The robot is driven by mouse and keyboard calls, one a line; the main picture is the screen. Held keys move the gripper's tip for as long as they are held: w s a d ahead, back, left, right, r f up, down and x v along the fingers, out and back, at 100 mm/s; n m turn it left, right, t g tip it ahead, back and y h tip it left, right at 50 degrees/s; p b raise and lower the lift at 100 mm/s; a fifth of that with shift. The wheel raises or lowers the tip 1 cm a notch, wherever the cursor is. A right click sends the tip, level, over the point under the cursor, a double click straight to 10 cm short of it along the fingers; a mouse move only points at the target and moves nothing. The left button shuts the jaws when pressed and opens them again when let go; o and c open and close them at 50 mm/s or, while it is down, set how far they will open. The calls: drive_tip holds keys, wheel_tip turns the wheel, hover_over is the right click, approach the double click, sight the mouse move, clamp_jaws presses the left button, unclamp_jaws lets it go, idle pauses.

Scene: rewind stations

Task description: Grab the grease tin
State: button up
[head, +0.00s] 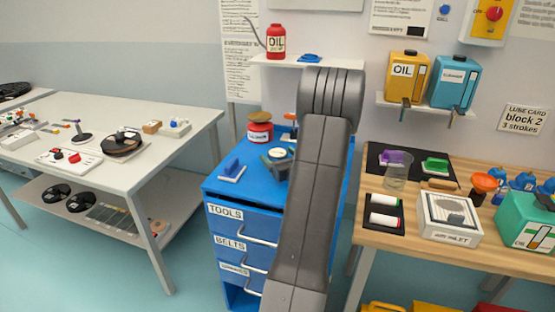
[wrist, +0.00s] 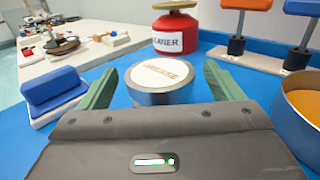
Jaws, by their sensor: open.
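The grease tin (wrist: 162,82) is a short round metal tin with a cream lid lettered with its name. It stands upright on the blue cabinet top (wrist: 75,142), and its lid also shows in the head view (head: 277,153). My gripper (wrist: 159,72) is open, with one green finger to the left of the tin and one to the right. Gaps show between the fingers and the tin. The dark gripper body hides the space nearest the wrist camera. In the head view my gripper (head: 277,162) is small and partly behind my arm.
A red container (wrist: 176,34) with a tan top stands just behind the tin. A blue block on a white base (wrist: 55,92) is at left. An orange-filled round pot (wrist: 301,108) is close at right. Orange and blue handled tools stand on a rack (wrist: 262,58) behind.

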drive_tip(key=x, duration=0.2)
drive_tip(key=shift+w+a, duration=0.15)
drive_tip(key=shift+w, duration=0.05)
drive_tip(key=c, duration=1.2)
